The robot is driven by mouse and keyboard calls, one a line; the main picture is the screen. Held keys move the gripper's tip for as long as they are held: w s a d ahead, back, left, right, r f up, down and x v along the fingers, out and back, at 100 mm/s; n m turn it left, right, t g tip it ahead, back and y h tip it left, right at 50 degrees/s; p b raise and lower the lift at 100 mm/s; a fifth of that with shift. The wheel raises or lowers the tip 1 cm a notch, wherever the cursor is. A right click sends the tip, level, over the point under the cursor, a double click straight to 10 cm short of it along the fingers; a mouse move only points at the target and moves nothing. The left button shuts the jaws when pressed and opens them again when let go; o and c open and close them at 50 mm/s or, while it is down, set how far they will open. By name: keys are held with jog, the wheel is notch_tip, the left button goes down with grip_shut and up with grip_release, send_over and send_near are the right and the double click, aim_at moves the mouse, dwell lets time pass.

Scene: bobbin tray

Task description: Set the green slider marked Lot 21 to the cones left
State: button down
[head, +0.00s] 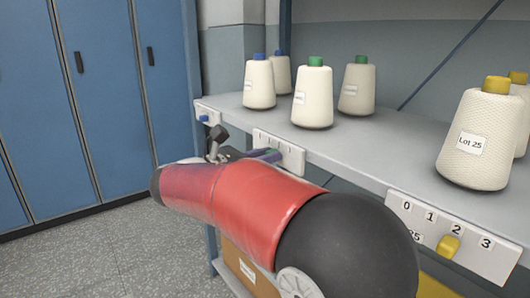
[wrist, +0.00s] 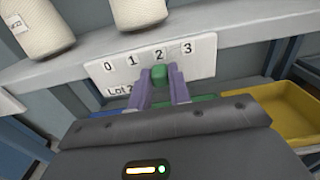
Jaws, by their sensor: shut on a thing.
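The green slider (wrist: 159,74) sits on a white plate (wrist: 205,63) numbered 0 to 3, about under the 2. The plate's label reads "Lot 2", with the rest hidden by a finger. My gripper (wrist: 160,78) is shut on the slider, a purple finger on each side. In the head view my arm hides most of my gripper (head: 268,155) at the middle plate (head: 292,157). Two green-topped cones, one in front (head: 312,96) and one behind (head: 357,90), stand on the shelf above. Their labels are too small to read.
The shelf (head: 375,140) also holds two blue-topped cones (head: 259,85) at left and yellow-topped cones (head: 480,140) at right, one labelled Lot 25. The right plate has a yellow slider (head: 448,246) under its 2. A blue slider (head: 203,118) is at far left. A yellow bin (wrist: 290,115) sits below.

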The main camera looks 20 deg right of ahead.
jog(key=shift+s, duration=0.15)
jog(key=c, duration=1.3)
grip_release()
jog(key=v, duration=0.7)
jog(key=shift+s+a, duration=0.15)
jog(key=shift+a, duration=0.2)
jog(key=shift+d, duration=0.1)
